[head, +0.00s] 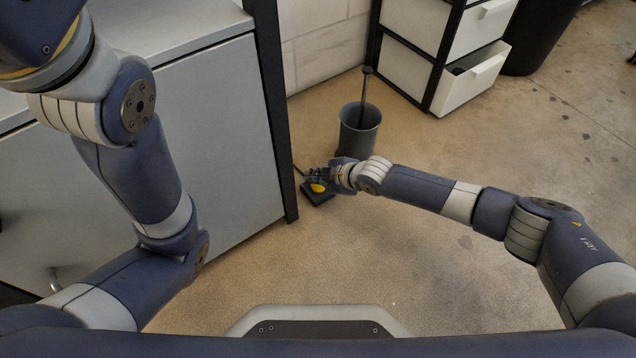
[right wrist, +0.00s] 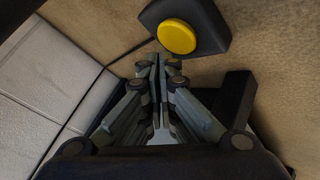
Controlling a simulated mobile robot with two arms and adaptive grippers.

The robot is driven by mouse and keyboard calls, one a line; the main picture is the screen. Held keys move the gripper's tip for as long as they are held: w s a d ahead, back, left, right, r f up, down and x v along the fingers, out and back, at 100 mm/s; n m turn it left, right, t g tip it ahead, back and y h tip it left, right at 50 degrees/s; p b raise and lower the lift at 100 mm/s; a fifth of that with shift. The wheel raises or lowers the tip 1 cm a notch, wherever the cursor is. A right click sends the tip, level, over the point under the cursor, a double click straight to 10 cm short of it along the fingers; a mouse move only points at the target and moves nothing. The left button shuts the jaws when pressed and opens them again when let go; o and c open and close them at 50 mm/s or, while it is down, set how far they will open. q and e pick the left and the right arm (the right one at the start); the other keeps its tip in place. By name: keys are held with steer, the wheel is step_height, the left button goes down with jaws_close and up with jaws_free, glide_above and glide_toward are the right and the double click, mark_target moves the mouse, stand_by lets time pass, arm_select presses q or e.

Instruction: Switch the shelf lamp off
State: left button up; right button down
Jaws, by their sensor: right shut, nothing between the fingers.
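A black floor switch box (head: 320,196) with a round yellow button (head: 318,188) sits on the floor beside the black post of the bench. In the right wrist view the box (right wrist: 212,22) and its yellow button (right wrist: 177,37) show just beyond the fingertips. My right gripper (head: 315,176) is low over the box, shut and empty; it also shows in the right wrist view (right wrist: 160,60). I cannot tell whether it touches the box. My left arm is at the left, but its gripper is out of view. No lamp shows in these frames.
A grey bin (head: 360,130) with a dark handle sticking out stands just behind my right gripper. A white drawer unit (head: 415,62) has its lowest drawer (head: 472,80) open. The grey bench cabinet (head: 215,130) is at the left. The floor in front is clear.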

mark_target(317, 187)
step_height(317, 187, up, 6)
steer(key=p, duration=0.5)
stand_by(0.4)
